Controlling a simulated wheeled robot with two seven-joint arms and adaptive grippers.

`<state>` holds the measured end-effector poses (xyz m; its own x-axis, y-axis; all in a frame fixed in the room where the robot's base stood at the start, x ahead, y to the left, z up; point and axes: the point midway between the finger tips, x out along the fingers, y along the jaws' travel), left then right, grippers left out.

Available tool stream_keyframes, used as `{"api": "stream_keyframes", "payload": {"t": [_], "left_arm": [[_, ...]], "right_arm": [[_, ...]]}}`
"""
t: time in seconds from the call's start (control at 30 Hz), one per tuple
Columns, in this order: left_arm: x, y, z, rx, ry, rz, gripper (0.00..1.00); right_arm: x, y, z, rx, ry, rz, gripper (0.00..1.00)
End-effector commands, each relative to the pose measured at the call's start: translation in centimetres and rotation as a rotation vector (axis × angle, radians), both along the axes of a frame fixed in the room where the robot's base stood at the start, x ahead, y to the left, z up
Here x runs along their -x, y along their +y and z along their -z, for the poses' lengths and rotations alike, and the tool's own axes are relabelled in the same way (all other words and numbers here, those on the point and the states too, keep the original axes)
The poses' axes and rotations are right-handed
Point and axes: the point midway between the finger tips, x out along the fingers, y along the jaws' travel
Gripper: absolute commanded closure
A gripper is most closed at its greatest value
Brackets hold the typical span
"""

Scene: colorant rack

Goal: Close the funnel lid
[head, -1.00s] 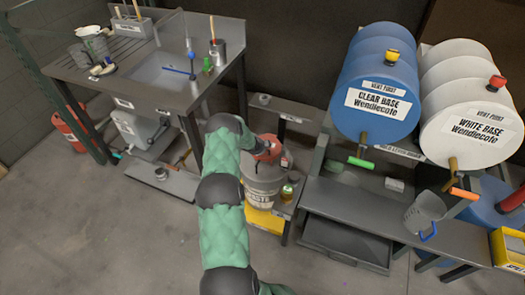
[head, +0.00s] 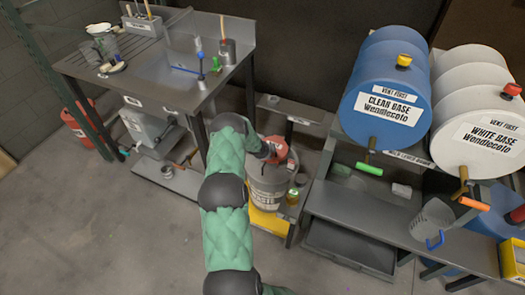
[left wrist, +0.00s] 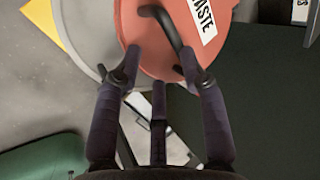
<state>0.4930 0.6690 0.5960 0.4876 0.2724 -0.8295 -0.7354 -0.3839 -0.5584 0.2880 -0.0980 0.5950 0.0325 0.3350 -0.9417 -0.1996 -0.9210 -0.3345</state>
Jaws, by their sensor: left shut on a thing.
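The red funnel lid (head: 279,151) is at the top of the grey waste drum (head: 268,186) in the head view. My left arm hides part of it. In the left wrist view, the lid (left wrist: 150,62) is a red disc with a white "WASTE" label and a curved black handle (left wrist: 165,24). The grey drum top (left wrist: 88,28) shows to its left, and the lid is offset from it. My left gripper (left wrist: 160,68) has its fingers around the handle and is shut on it. How far the lid is tilted is hard to tell. My right gripper is out of view.
A yellow block (head: 264,224) is under the drum, and a small jar (head: 293,196) stands beside it. The dark shelf with the blue drum (head: 385,115) is to the right.

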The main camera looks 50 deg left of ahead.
Motion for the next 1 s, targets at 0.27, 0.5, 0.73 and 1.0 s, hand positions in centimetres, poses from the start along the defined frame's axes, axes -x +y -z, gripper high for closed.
{"api": "stream_keyframes", "payload": {"t": [0.27, 0.5, 0.73, 1.0], "left_arm": [[1.7, -1.0, -2.7, 0.001, 0.000, 0.001, 0.72], [3.2, -1.7, -5.6, -0.003, -0.004, -0.001, 0.72], [4.4, -2.3, -7.7, -0.004, -0.005, 0.000, 0.72], [4.9, -2.5, -8.5, -0.004, -0.006, -0.001, 0.72]], "right_arm": [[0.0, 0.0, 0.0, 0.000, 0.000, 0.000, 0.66], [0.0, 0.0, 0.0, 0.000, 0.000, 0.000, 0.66], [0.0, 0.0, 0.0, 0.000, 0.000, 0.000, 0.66], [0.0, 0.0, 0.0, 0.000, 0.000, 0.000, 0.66]]}}
